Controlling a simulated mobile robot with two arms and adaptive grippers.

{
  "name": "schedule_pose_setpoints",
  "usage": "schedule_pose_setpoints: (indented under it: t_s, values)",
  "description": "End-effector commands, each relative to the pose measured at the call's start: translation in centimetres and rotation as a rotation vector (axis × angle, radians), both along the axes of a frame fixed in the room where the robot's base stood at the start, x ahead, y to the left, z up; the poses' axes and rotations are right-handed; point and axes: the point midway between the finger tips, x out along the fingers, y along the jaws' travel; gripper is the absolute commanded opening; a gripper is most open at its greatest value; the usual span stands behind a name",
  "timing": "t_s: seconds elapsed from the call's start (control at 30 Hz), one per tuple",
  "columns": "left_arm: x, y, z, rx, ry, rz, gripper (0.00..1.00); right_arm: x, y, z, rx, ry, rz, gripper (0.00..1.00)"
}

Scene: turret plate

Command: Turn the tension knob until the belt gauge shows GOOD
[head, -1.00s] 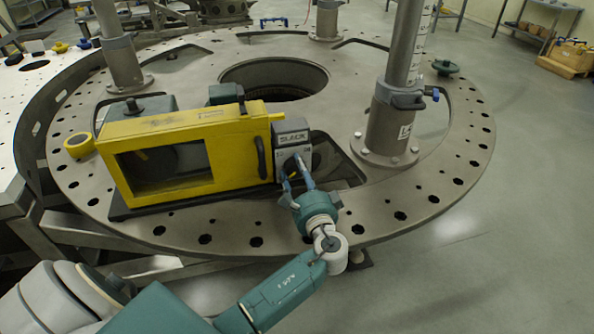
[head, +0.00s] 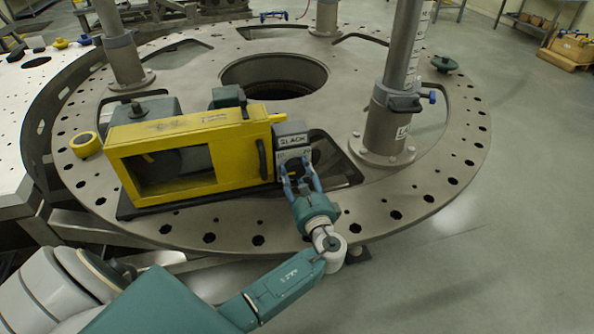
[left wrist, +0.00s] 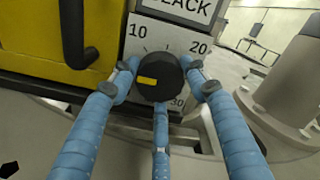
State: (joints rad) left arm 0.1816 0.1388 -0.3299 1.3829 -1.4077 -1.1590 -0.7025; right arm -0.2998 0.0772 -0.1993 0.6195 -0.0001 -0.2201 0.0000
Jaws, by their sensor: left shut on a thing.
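The tension knob (left wrist: 160,82) is round and dark with a yellow mark that points to the left in the left wrist view. It sits on a grey panel with the numbers 10, 20 and 30 around it. My left gripper (head: 300,178) is at the panel, its blue fingers shut around the knob; its fingers also show in the left wrist view (left wrist: 160,88). The belt gauge (head: 291,140) above the knob reads SLACK. The panel is on the right end of a yellow housing (head: 190,130) with a window. My right gripper is not in view.
The housing stands on a round turret plate (head: 420,200) with holes around its rim. A grey post (head: 385,125) stands right of the panel. A yellow tape roll (head: 85,144) lies left of the housing. A black handle (head: 262,160) is beside the panel.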

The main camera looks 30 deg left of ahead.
Motion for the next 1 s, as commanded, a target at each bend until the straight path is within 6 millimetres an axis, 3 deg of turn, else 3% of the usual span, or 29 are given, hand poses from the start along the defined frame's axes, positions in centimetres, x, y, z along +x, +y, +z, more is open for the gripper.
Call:
schedule_pose_setpoints:
  t_s: [0.5, 0.53, 0.6, 1.0]
  values:
    - [-0.02, -0.06, -0.11, 0.012, 0.017, -0.001, 0.2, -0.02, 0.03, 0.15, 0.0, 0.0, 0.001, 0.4]
    - [-0.02, -0.06, -0.11, 0.012, 0.017, -0.001, 0.5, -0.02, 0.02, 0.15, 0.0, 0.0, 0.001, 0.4]
    - [-0.01, -0.05, -0.11, 0.012, 0.017, -0.001, 0.64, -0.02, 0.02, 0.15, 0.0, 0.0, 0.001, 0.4]
    - [-0.39, -0.51, -0.11, 0.012, 0.017, -0.001, 0.65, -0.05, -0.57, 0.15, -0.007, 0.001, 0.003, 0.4]
